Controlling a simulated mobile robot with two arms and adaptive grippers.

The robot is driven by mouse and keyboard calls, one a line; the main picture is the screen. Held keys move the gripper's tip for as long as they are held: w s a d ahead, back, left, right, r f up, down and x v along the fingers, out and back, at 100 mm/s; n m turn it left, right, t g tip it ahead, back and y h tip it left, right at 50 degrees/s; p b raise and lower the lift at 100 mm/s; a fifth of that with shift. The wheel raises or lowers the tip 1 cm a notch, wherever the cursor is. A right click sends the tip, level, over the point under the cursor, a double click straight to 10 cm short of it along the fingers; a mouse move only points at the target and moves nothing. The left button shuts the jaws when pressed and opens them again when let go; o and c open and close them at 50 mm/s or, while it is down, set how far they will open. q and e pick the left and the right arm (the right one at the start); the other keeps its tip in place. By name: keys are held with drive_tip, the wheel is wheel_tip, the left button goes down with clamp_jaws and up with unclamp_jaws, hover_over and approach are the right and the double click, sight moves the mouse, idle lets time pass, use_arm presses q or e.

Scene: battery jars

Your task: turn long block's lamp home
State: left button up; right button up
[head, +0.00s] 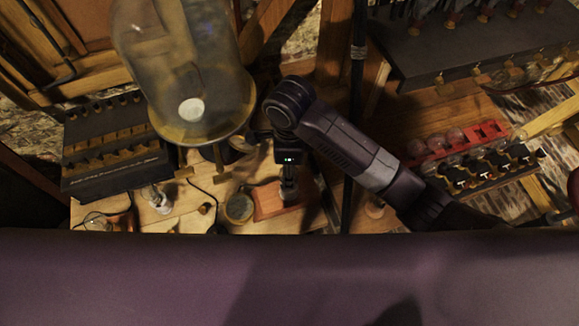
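My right arm comes in from the right, and its wrist bends down to my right gripper (289,190) over a small reddish wooden block (268,203). The fingers are small and dark, and I cannot tell whether they are open or shut, or whether a lamp is between them. A clear bulb (157,197) stands on the pale bench top to the left, and another glass piece (98,221) sits near the front left. I cannot tell which block is the long one. My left gripper is not in view.
A large glass jar (195,85) fills the upper left. A dark block with brass fittings (115,165) stands at left. A red rack with clear bulbs (455,138) and a black-and-brass strip (490,168) lie at right. A dark slab (470,50) is at upper right.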

drive_tip(key=shift+o, duration=1.2)
wheel_tip(320, 180, up, 12)
drive_tip(key=shift+s, duration=0.1)
